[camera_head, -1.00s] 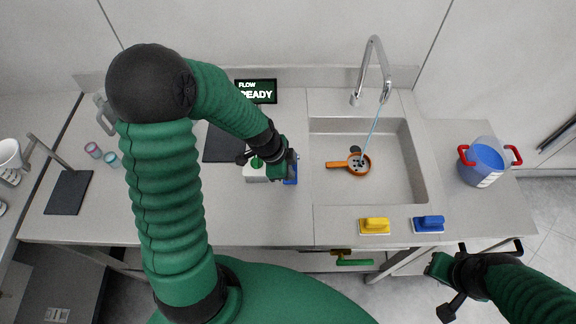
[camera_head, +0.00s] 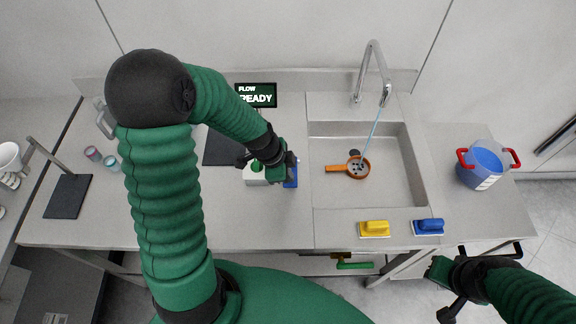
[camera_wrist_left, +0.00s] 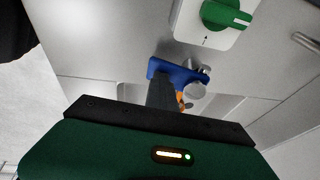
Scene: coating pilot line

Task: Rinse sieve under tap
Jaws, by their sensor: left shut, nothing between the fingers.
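The orange sieve (camera_head: 337,168) lies in the sink (camera_head: 400,193), its handle pointing left and dark bits in its bowl. The chrome tap (camera_head: 376,62) runs a thin blue water stream (camera_head: 373,130) down to the sieve's far right rim. My left gripper (camera_head: 288,175) is shut and empty beside a blue lever plate (camera_head: 291,174), left of the sink. In the left wrist view its dark fingers (camera_wrist_left: 163,92) overlap the blue plate; I cannot tell whether they touch. My right gripper (camera_head: 446,290) hangs in front of the counter; its jaw opening is unclear.
A white box with a green knob (camera_wrist_left: 226,15) stands by the blue plate. A screen (camera_head: 256,95) reads FLOW READY. A yellow scrubber (camera_head: 374,229) and a blue one (camera_head: 428,226) lie on the front rim.

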